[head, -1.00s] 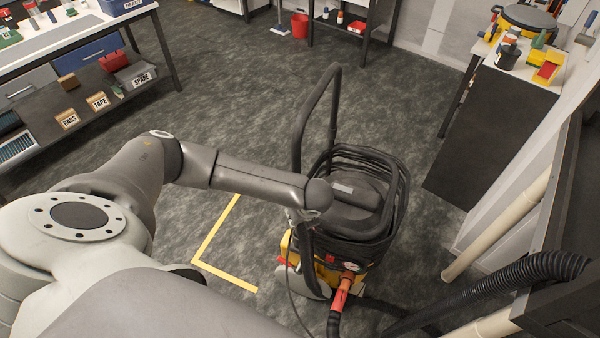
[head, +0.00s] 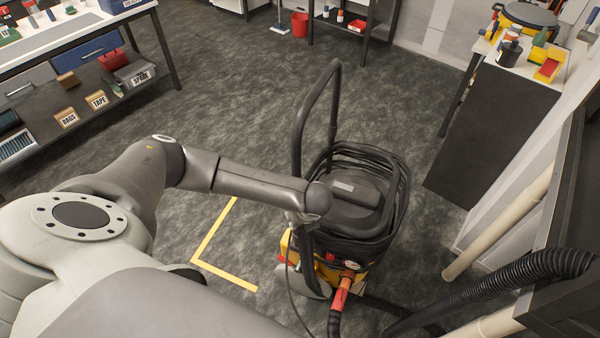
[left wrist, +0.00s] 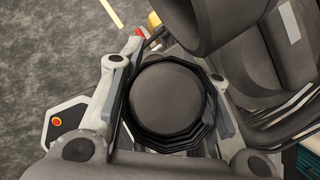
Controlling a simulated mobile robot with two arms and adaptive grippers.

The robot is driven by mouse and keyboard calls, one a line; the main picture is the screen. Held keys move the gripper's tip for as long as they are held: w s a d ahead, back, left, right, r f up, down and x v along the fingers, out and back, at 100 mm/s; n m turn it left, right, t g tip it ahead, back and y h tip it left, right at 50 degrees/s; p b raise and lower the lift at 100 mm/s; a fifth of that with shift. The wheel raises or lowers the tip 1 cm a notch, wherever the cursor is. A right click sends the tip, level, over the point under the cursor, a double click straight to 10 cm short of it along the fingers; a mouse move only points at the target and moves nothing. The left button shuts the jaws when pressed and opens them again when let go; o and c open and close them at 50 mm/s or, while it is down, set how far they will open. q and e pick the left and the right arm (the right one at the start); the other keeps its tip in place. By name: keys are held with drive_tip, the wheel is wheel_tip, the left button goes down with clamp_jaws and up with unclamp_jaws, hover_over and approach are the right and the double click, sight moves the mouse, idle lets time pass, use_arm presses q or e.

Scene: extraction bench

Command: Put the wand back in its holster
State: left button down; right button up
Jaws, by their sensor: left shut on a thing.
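My left gripper (head: 303,232) is at the left side of the black and yellow extraction machine (head: 352,190), mostly hidden under my own wrist. In the left wrist view the fingers of my left gripper (left wrist: 171,98) are closed around a round dark grey piece with a black stepped rim, seen end-on. I take this piece to be the wand (left wrist: 168,97). Its length below is hidden. A dark upright part shows just under the gripper in the head view, close against the machine. I cannot make out the holster clearly. My right gripper is out of view.
The machine's tall black handle (head: 299,130) rises beside my wrist. An orange hose cuff (head: 344,284) and a ribbed black hose (head: 520,275) lie at the front and right. Yellow floor tape (head: 213,235) marks clear floor on the left. A workbench (head: 165,45) stands at the upper left.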

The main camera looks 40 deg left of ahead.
use_arm(q)
drive_tip(key=shift+f+b, duration=0.4)
drive_tip(key=shift+f, duration=0.45)
drive_tip(key=c, duration=1)
unclamp_jaws()
drive_tip(key=shift+o, duration=0.2)
drive_tip(key=v, duration=1.2)
drive_tip(key=shift+d+f, duration=0.1)
